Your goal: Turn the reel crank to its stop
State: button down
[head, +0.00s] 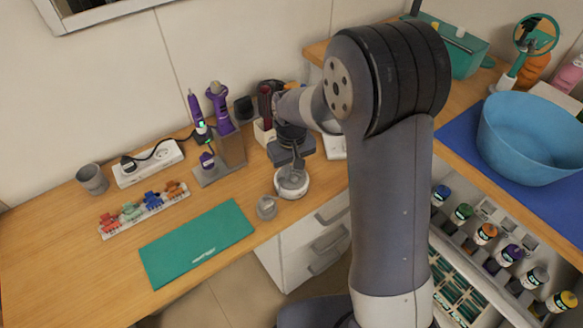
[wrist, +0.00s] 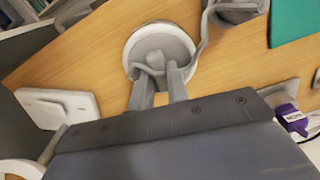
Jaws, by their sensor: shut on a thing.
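The reel (head: 293,186) is a round white and grey piece on the wooden desk near its front edge. In the wrist view the reel (wrist: 134,43) shows at the top middle, with a white rim and a grey disc. My gripper (head: 291,170) reaches down onto it from above. In the wrist view my gripper (wrist: 158,74) has its two grey fingers closed on a rounded grey knob, the crank knob (wrist: 155,58), on the disc. The fingers and wrist hide part of the crank, so its turn angle and its stop cannot be read.
A green mat (head: 197,243) lies further left. A stand (head: 219,160) with purple tools is behind. A white box (wrist: 57,108) lies beside the reel in the wrist view. The desk's front edge is near.

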aim_at(292, 172)
jog(key=m, duration=0.6)
jog(key=shift+m, duration=0.3)
jog(key=m, duration=0.6)
jog(key=shift+m, duration=0.3)
jog(key=c, duration=1.4)
grip_release()
jog(key=shift+o, duration=0.2)
notch_tip(292, 172, up, 11)
jog(key=shift+f, duration=0.15)
